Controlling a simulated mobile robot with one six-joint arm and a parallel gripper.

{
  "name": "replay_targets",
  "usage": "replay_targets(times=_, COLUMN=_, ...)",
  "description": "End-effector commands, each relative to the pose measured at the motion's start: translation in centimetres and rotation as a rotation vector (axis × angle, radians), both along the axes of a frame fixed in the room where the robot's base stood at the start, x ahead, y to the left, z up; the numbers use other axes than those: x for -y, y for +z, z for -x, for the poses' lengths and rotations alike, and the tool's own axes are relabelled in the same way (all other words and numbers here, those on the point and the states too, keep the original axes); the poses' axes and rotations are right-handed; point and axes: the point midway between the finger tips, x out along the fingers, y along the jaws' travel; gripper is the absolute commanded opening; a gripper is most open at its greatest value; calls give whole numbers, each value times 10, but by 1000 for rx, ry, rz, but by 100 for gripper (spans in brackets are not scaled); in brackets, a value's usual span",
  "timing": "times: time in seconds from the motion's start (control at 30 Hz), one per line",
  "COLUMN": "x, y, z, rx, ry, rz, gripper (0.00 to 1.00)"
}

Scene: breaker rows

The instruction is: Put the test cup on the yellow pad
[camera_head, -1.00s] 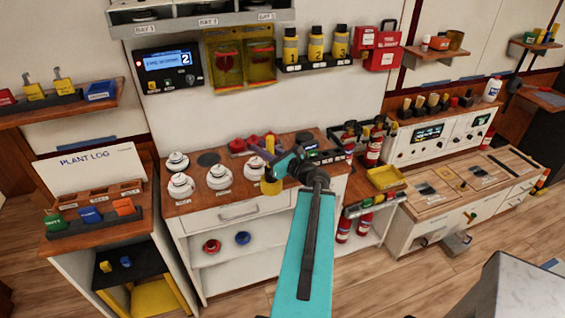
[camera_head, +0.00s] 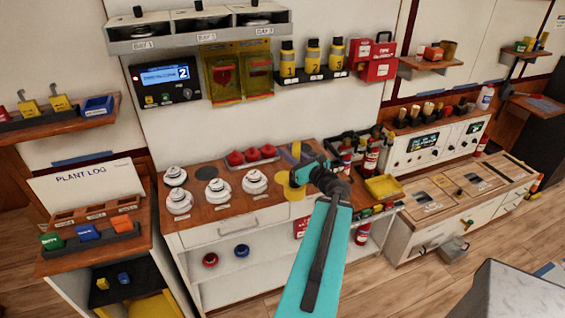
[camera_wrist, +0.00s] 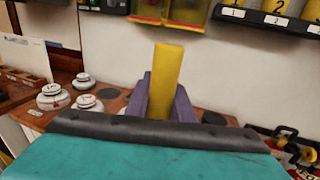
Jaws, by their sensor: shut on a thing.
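My gripper (camera_head: 299,166) is shut on a yellow thing (camera_wrist: 167,78), which I take to be the test cup. In the wrist view it stands up as a plain yellow bar between the purple fingers. In the head view a rounded yellow part (camera_head: 293,189) shows just below and left of the gripper, over the counter's right front. Whether it touches the counter is unclear. A yellow tray-like piece (camera_head: 383,188) lies to the right of my gripper. A yellow surface (camera_head: 147,306) also shows low in the left cabinet. I cannot tell which is the pad.
Several white round detectors (camera_head: 217,191) and a dark disc (camera_head: 208,170) are on the wooden counter (camera_head: 222,212). Red domed pieces (camera_head: 252,155) stand behind. Red extinguishers (camera_head: 371,158) stand right of my gripper. A wall shelf (camera_head: 310,76) holds yellow bottles.

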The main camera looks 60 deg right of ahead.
Motion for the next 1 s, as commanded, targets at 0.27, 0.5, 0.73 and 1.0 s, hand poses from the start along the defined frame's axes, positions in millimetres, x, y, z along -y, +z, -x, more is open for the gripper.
replay_targets(times=0.27, x=5, y=-5, z=-5, rx=1, ry=2, rz=1, gripper=0)
replay_targets(times=0.5, x=10, y=-6, z=-9, rx=0, ry=1, rz=2, gripper=0)
replay_targets(times=0.73, x=14, y=-5, z=-13, rx=1, ry=0, rz=1, gripper=0)
replay_targets(times=1.0, x=18, y=-4, z=-17, rx=1, ry=-1, rz=2, gripper=0)
